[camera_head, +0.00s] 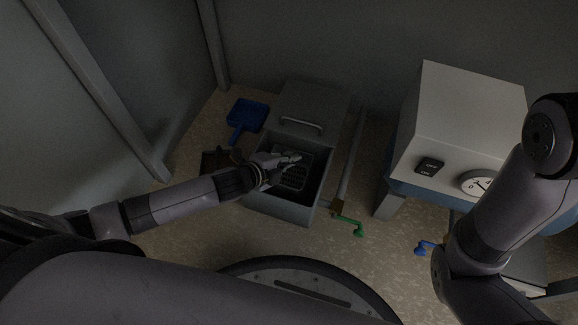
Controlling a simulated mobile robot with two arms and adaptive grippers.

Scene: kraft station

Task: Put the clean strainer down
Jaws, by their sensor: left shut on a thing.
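The strainer (295,177) looks like a dark basket with a grid pattern. It is at the opening of a grey open-topped box (283,209) on the floor, inside the rim as seen from above. I cannot tell whether it rests on the box's bottom or hangs above it. My left gripper (288,160) reaches over the box's left side and is shut on the strainer at its upper left edge. My right arm bends at the right side of the picture, and its gripper is not in view.
The box's lid (308,105) with a handle stands behind the opening. A pipe with a green valve handle (350,222) runs along its right. A white cabinet (463,118) with a dial is farther right. A blue dustpan (247,114) lies at the back left.

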